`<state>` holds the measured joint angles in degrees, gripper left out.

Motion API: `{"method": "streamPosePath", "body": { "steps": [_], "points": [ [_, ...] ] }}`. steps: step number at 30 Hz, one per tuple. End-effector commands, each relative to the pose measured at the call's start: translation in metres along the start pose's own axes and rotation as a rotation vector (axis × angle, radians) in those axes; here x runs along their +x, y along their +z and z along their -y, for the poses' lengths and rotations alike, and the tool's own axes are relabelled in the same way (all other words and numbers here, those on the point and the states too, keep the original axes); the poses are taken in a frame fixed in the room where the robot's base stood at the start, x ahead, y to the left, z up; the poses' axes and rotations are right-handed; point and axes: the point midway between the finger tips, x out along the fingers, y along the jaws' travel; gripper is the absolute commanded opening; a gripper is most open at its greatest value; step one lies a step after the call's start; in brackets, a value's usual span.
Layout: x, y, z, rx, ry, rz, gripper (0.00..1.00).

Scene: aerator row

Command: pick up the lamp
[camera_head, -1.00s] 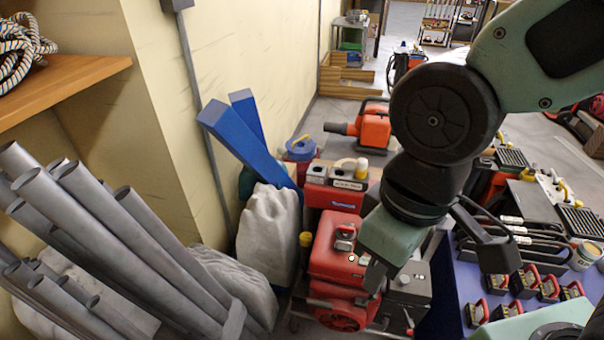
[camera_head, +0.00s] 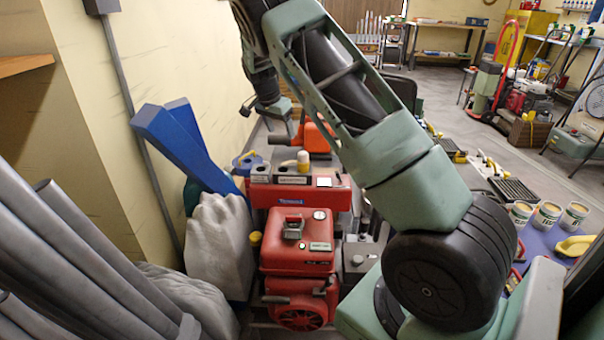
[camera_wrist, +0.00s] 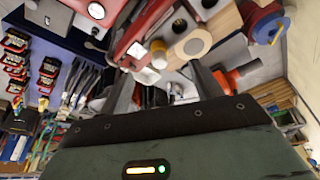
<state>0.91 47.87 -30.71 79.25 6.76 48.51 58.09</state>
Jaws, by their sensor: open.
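No thing is plainly recognisable as the lamp. A small yellow-topped, pale, bulb-like piece (camera_head: 303,160) stands on top of the red box (camera_head: 325,196) and may be the lamp. In the wrist view a pale, bulb-like piece (camera_wrist: 158,50), probably the same one, shows just beyond the fingers. My gripper (camera_head: 270,118) is up beyond the red box in the head view, small and partly lost against the arm. In the wrist view my gripper (camera_wrist: 165,88) has its two fingers well apart, with nothing held between them.
A red machine (camera_head: 297,250) stands in front of the box. An orange machine (camera_head: 318,137) stands behind. Tins (camera_head: 548,216) stand on the blue-topped table at right. Open floor shows beyond.

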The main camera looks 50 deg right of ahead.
Motion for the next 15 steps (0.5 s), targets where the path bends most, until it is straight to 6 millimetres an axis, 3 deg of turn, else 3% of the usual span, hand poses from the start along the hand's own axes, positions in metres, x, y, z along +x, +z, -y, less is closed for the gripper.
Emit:
{"method": "streamPosePath", "body": {
  "steps": [1, 4, 8, 15],
  "points": [
    [0.011, -0.014, 0.0, 0.035, 0.011, -0.026, 0.65],
    [0.02, -0.03, -0.002, 0.077, 0.022, -0.053, 0.65],
    [0.037, -0.034, -0.003, 0.088, 0.026, -0.059, 0.65],
    [0.086, -0.036, -0.005, 0.086, 0.025, -0.057, 0.65]
  ]
}}
